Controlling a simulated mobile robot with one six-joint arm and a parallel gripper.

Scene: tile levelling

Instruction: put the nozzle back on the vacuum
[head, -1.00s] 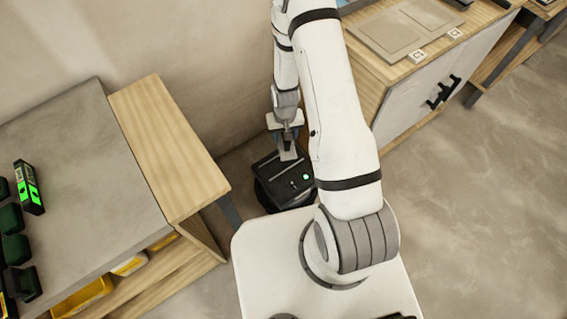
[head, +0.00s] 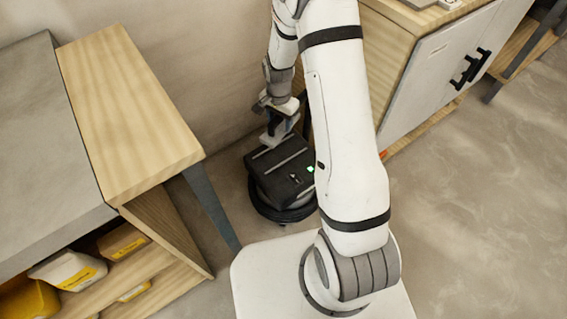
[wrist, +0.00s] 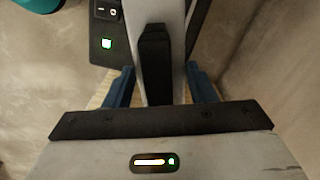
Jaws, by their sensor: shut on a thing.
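The vacuum (head: 285,175) is a squat black unit with a round base on the floor, between the wooden bench and the cabinet. Its top has light strips and a green light; its switch panel (wrist: 104,45) shows in the wrist view. My gripper (head: 274,127) is at the vacuum's back edge. In the wrist view my gripper's blue fingers (wrist: 160,88) are shut on a pale grey bar with a black part, which appears to be the nozzle (wrist: 154,62). I cannot tell whether the nozzle touches the vacuum. Its far end is out of view.
The wooden bench (head: 130,110) stands close on the left, with yellow-labelled containers (head: 68,270) on its lower shelf. The cabinet (head: 440,65) with black handles stands at right. The wall is just behind the vacuum. The floor (head: 470,220) at right is clear.

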